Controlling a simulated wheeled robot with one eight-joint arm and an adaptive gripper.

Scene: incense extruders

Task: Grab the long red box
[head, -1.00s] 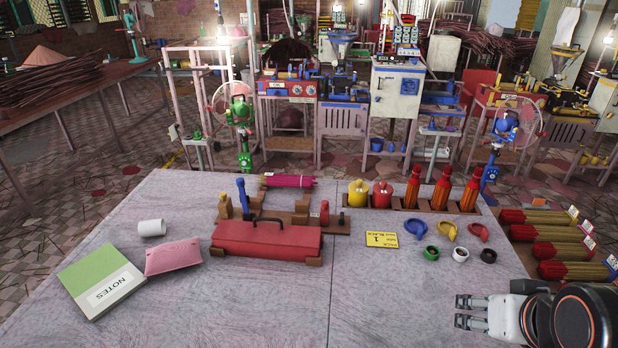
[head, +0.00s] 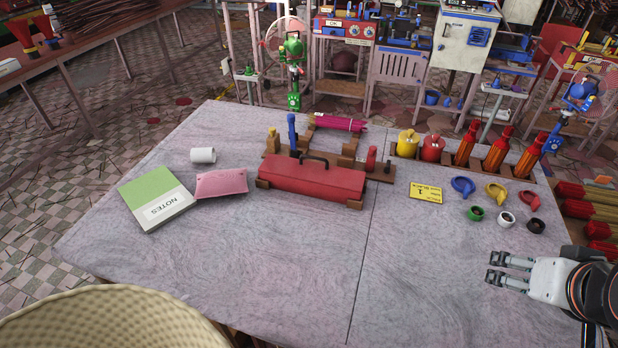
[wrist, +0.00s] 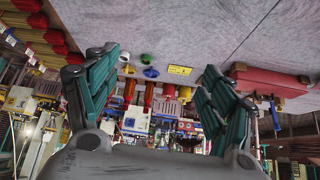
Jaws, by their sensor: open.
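The long red box (head: 312,180) has a dark handle on top and lies on the grey table, in front of a wooden rack. It also shows in the wrist view (wrist: 270,80), upside down, at the right. My gripper (head: 492,268) is at the right front of the table in the head view, empty and well apart from the box. Its two fingers stand wide apart in the wrist view (wrist: 150,85).
A green notebook (head: 155,196), pink pouch (head: 221,183) and white cup (head: 203,155) lie left of the box. A yellow card (head: 426,192), coloured rings and several bottles are to its right. A woven basket (head: 110,318) is at the bottom left. The table front is clear.

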